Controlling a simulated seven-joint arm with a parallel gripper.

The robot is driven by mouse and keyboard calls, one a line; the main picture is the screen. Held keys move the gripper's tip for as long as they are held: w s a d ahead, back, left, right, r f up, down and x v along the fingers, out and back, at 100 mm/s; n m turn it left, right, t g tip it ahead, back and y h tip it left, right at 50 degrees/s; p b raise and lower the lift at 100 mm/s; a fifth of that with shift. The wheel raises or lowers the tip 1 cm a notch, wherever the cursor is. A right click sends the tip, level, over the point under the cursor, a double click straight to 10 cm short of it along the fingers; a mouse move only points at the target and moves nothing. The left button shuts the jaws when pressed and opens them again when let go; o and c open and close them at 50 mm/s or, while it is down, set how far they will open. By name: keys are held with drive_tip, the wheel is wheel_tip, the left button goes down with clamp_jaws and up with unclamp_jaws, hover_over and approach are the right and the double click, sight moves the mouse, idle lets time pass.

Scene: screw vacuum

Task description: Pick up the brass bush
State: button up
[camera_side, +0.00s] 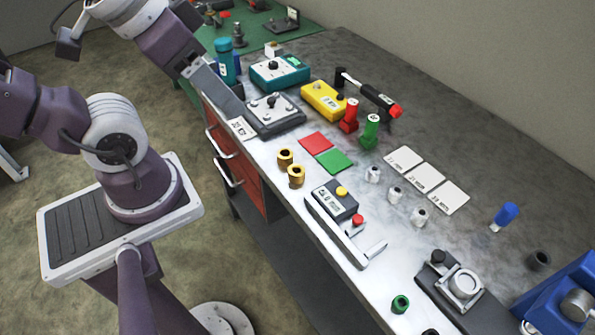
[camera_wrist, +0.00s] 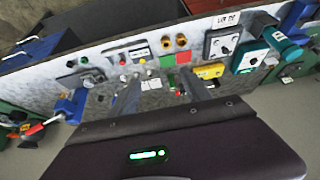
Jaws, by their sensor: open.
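Two brass bushes stand on the bench near its front edge, one (camera_side: 285,158) just behind the other (camera_side: 296,175). They look like short gold cylinders with dark bores. Both also show small and far off in the wrist view, a left one (camera_wrist: 166,42) and a right one (camera_wrist: 181,40). My gripper (camera_wrist: 163,80) shows in the wrist view with its two grey fingers apart and nothing between them. It is well away from the bushes. In the side view I cannot make out its fingers clearly.
Red (camera_side: 316,143) and green (camera_side: 334,161) squares lie beside the bushes. A grey control box (camera_side: 334,200) with a yellow button stands nearby. A grey device (camera_side: 272,115), a yellow box (camera_side: 325,100) and red (camera_side: 349,115) and green (camera_side: 370,131) bottles stand farther back.

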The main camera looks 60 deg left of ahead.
drive_tip(key=n+g+h, duration=0.3)
drive_tip(key=n+h, duration=1)
drive_tip(key=n, duration=0.7)
approach(292, 166)
drive_tip(key=d, duration=0.3)
drive_tip(key=shift+w, duration=0.4)
drive_tip(key=x, duration=0.3)
drive_tip(key=f+x, duration=0.1)
drive_tip(key=x, duration=0.2)
drive_tip(key=shift+s+f, duration=0.15)
drive_tip(key=shift+d+f, duration=0.2)
drive_tip(key=shift+d, duration=0.1)
clamp_jaws()
